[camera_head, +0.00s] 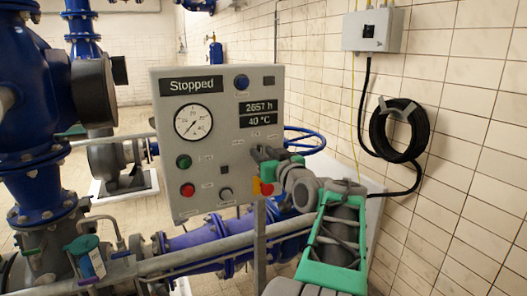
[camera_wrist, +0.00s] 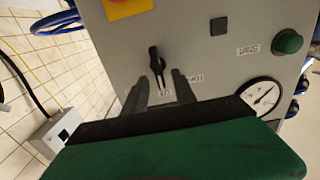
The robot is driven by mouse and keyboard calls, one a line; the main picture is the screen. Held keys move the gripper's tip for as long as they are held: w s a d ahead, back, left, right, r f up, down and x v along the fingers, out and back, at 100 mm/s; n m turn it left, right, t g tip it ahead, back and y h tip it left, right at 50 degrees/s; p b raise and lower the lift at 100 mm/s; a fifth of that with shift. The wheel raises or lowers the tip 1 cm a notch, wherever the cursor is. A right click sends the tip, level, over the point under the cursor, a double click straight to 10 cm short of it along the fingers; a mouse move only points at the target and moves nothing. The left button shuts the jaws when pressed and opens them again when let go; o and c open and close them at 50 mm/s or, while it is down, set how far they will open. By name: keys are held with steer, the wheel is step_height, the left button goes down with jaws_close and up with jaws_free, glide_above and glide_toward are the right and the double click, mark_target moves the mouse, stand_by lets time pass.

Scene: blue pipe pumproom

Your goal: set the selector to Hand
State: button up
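The selector (camera_wrist: 156,62) is a black lever-like knob on the grey control panel (camera_wrist: 190,50) in the wrist view. Its long end points down the picture, between my fingers. My gripper (camera_wrist: 160,84) is open, with one dark finger on each side of that end and a gap visible on both sides. Small labels sit around the selector, partly covered by the fingers and too small to read surely. In the head view my gripper (camera_head: 262,154) is at the right side of the panel (camera_head: 215,150) and hides the selector. The panel display (camera_head: 191,85) reads "Stopped".
A red and yellow emergency stop (camera_head: 262,187) lies just below my gripper. The panel also has a gauge (camera_head: 193,122), a green button (camera_head: 183,161), a red button (camera_head: 188,190) and a black knob (camera_head: 225,193). A blue handwheel (camera_head: 306,139) and pipe (camera_head: 200,238) are close by.

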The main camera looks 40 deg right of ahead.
steer(key=shift+c, duration=0.2)
jaws_close()
stand_by(0.5)
